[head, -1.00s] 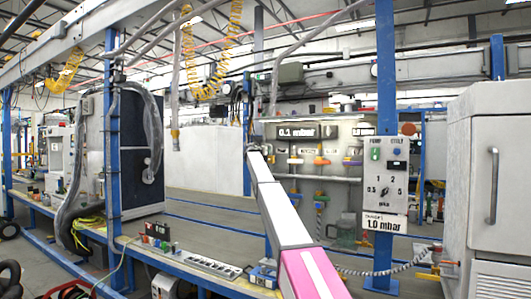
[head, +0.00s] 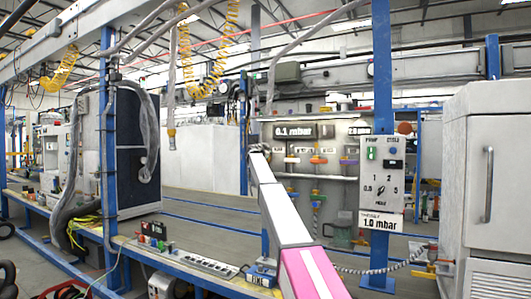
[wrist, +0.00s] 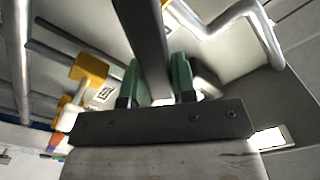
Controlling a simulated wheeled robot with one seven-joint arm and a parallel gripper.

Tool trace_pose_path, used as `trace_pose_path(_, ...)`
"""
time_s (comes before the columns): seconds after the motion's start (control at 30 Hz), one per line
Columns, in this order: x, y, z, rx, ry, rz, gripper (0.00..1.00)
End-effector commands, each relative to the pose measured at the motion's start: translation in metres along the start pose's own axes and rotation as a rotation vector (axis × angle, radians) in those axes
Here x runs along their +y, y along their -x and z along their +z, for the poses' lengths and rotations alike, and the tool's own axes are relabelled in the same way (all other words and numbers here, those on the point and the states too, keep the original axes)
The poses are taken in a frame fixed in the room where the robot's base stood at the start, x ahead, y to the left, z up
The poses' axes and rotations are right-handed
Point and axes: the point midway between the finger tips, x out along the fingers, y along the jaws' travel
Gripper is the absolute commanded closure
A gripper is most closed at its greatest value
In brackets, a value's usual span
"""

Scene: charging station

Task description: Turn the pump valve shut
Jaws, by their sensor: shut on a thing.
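In the wrist view my gripper (wrist: 158,82) has green fingertips shut on a dark grey bar (wrist: 145,35), which looks like a handle. The bar passes between the fingers. I cannot tell from its look which valve it belongs to.
In the head view, a display (head: 293,131) reads 0.1 mbar. A control box (head: 383,172) hangs on a blue post, above a 1.0 mbar sign (head: 381,222). A white cabinet (head: 500,170) stands right.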

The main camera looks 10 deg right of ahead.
Motion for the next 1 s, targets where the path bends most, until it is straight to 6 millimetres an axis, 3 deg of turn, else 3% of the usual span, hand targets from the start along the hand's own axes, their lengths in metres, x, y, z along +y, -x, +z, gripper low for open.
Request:
trace_pose_path(0.6, 0.035, 0.002, 0.01, 0.0, -0.576, 0.002, 1.0)
trace_pose_path(1.0, 0.047, 0.002, 0.021, 0.0, -0.834, 0.002, 1.0)
